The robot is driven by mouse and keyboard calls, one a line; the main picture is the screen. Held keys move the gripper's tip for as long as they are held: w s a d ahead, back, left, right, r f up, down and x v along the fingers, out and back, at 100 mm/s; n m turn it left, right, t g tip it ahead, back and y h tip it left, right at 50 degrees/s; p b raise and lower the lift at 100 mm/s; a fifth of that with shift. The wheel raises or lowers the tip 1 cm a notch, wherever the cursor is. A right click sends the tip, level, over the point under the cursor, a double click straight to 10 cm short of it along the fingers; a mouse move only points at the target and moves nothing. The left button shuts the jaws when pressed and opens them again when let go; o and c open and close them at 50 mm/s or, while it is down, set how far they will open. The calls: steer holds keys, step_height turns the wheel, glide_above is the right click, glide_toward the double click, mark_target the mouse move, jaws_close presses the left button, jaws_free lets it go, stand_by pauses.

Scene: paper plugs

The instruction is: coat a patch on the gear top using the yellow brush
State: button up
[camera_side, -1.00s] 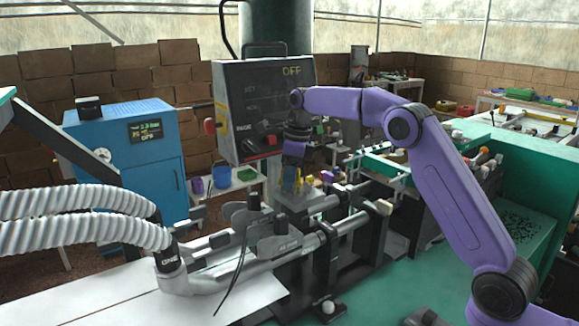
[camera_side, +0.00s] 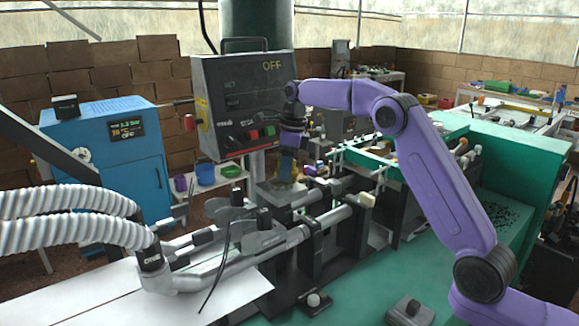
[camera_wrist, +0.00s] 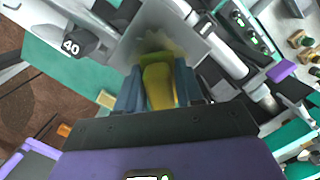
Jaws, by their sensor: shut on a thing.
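My gripper (camera_side: 287,172) is pointing down over a grey metal block (camera_side: 275,190) on the machine in the side view. In the wrist view my gripper (camera_wrist: 158,88) has its blue fingers shut on the yellow brush (camera_wrist: 158,86). The brush's far end overlaps a pale grey metal surface (camera_wrist: 165,18) in that view. I cannot tell whether the brush touches this surface. No gear shape can be made out for certain; the brush and fingers may hide part of the top.
A dark control box (camera_side: 240,100) reading OFF stands close behind my gripper. Metal rods and clamps (camera_side: 290,235) lie in front of it. Ribbed hoses (camera_side: 70,215) come in from the left. A blue cabinet (camera_side: 115,150) stands at the back left.

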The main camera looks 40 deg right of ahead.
steer(key=a, duration=0.4)
steer(key=shift+w+a, duration=0.15)
steer(key=shift+a, duration=0.15)
steer(key=shift+w+d, duration=0.25)
steer(key=shift+w, duration=0.05)
steer(key=shift+s+d, duration=0.1)
steer(key=shift+d, duration=3.05)
steer(key=shift+a+r, duration=0.1)
steer(key=shift+a, duration=3.35)
step_height(320, 180, up, 8)
steer(key=shift+d, duration=0.1)
